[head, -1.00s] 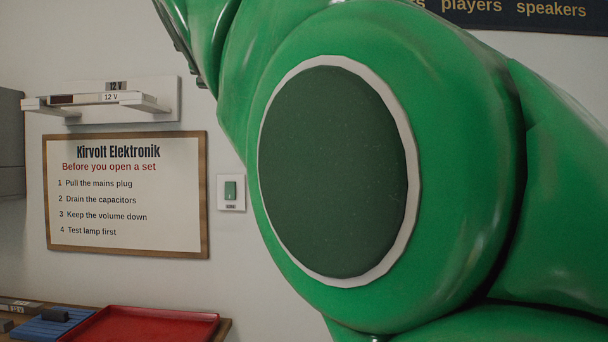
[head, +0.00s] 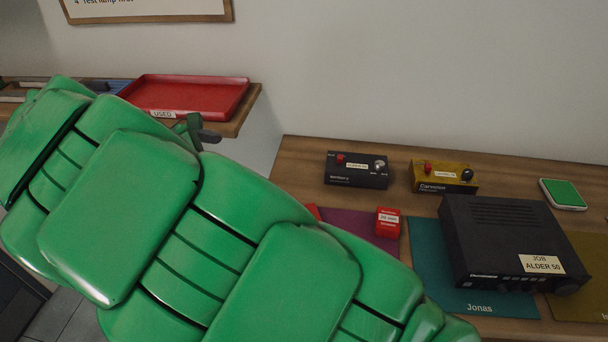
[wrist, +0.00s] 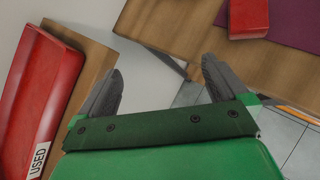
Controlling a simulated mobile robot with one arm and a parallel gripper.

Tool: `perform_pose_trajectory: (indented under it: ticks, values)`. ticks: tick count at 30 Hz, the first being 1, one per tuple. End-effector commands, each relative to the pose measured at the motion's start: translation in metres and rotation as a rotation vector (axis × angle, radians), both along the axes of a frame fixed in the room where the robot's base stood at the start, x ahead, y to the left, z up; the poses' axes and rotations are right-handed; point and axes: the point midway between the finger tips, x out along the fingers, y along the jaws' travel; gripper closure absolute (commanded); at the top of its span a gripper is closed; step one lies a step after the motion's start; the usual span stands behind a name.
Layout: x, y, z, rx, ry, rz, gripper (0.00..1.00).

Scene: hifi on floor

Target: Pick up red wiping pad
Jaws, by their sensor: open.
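A plain red block (wrist: 248,18) lies at the top of the wrist view, partly on a purple mat, near the bench edge. It may be the red wiping pad, but I cannot tell for sure. In the head view a sliver of something red (head: 313,211) shows behind my arm. A small red labelled box (head: 388,222) stands on the purple mat. My gripper (wrist: 162,65) is open and empty, above the gap between the shelf and the bench. In the head view its dark fingers (head: 200,131) show near the red tray.
A red tray (head: 192,97) marked USED sits on a wooden shelf at left. The bench holds a black pedal (head: 357,172), a gold pedal (head: 444,177), a black amplifier (head: 510,235) and a green pad (head: 563,195). Bare wood (head: 300,160) shows at the bench's back left.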

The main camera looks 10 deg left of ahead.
Motion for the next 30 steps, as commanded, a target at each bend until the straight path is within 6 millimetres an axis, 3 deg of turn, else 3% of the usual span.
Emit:
perform_pose_trajectory:
  ticks: [1,3,9,12,30]
  values:
    - [-0.011,-0.017,-0.027,-0.087,0.026,-0.038,0.00]
    - [-0.024,-0.043,-0.055,-0.193,0.050,-0.095,0.00]
    - [-0.044,-0.105,-0.099,-0.372,0.093,-0.234,0.00]
    - [-0.048,-0.119,-0.107,-0.404,0.100,-0.265,0.00]
    - [-0.037,-0.159,-0.124,-0.410,0.103,-0.274,0.00]
